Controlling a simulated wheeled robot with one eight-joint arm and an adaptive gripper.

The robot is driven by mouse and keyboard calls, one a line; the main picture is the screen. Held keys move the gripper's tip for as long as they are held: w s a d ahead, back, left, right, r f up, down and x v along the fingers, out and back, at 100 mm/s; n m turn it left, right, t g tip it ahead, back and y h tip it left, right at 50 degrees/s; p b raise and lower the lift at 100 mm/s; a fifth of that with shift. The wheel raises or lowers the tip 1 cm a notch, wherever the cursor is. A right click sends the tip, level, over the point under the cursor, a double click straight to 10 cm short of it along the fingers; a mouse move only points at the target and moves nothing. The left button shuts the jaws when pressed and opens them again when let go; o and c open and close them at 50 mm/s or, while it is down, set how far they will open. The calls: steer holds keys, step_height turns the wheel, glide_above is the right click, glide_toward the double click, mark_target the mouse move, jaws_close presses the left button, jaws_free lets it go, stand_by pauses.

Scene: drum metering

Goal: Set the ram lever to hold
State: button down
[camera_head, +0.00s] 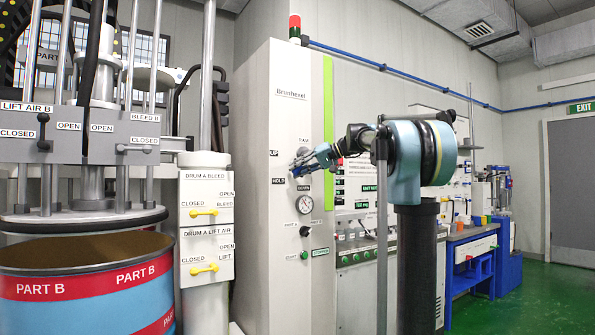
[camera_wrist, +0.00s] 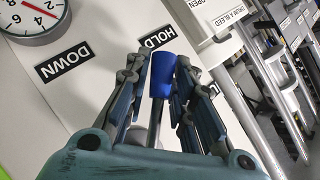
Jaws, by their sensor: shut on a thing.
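The ram lever has a blue grip (camera_wrist: 161,76) on a grey metal shaft, seen in the wrist view between the fingers of my gripper (camera_wrist: 158,64). My gripper is shut on it. The grip's end is just below the HOLD label (camera_wrist: 163,37) in that view, and the DOWN label (camera_wrist: 63,62) is off to the left. In the head view my gripper (camera_head: 304,164) is against the front of the Brunhexel cabinet (camera_head: 283,107), between the UP label (camera_head: 274,153) and HOLD label side and the green strip. It hides most of the lever there.
A round gauge (camera_head: 305,204) is just below my gripper, with a black knob (camera_head: 305,231) and a green button (camera_head: 304,255) lower down. Left stand the drum valve panel (camera_head: 207,217) and the PART B drum (camera_head: 87,294). Open green floor (camera_head: 535,300) lies right.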

steer(key=shift+f, duration=0.2)
stand_by(0.3)
steer(key=c, duration=1.3)
jaws_free()
steer(key=shift+c, duration=0.2)
steer(key=shift+r, duration=0.1)
steer(key=v, duration=1.2)
steer(key=shift+w+r, duration=0.1)
